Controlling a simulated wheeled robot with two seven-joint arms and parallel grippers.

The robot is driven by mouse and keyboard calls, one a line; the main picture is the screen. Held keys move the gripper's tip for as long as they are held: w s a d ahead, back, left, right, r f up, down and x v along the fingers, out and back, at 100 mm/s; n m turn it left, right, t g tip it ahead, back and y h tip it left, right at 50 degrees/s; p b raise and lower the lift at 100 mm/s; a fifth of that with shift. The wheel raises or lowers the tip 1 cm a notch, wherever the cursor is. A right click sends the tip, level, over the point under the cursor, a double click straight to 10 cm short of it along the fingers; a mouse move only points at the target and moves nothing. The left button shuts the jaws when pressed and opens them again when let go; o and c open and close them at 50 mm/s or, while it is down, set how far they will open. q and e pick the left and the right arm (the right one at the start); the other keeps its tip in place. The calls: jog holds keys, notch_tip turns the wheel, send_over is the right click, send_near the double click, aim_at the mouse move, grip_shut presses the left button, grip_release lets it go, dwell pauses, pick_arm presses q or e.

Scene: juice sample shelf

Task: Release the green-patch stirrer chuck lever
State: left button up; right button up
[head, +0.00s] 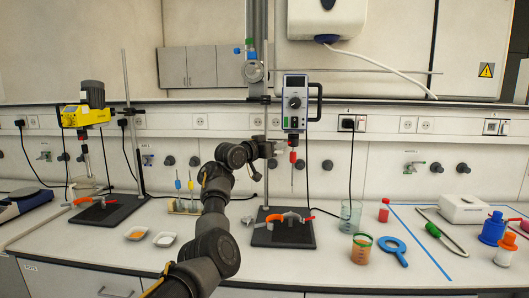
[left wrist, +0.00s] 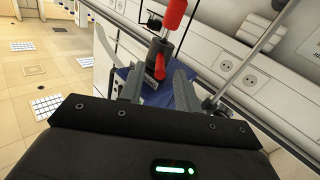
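The white and dark overhead stirrer (head: 295,102) hangs on a stand at the middle of the bench, with a small green patch low on its front. Below it, a red chuck lever (head: 293,157) shows beside the thin vertical shaft. In the left wrist view, a red lever (left wrist: 159,66) and a larger red part (left wrist: 173,14) show ahead of my fingers. My left gripper (head: 279,148) is just left of the chuck. Its fingers are apart in the left wrist view (left wrist: 150,82), with the lever between or just beyond them; contact cannot be told. My right gripper is not in view.
A yellow stirrer (head: 85,115) stands at the left. A dark stand base (head: 284,238) with an orange-and-red clamp lies below the chuck.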

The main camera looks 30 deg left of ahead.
pick_arm(q)
jog(key=b+v, duration=0.2)
jog(key=v, duration=0.6)
jog(key=shift+a+b, duration=0.15)
jog(key=shift+b, duration=0.15)
jog(key=shift+s, duration=0.1)
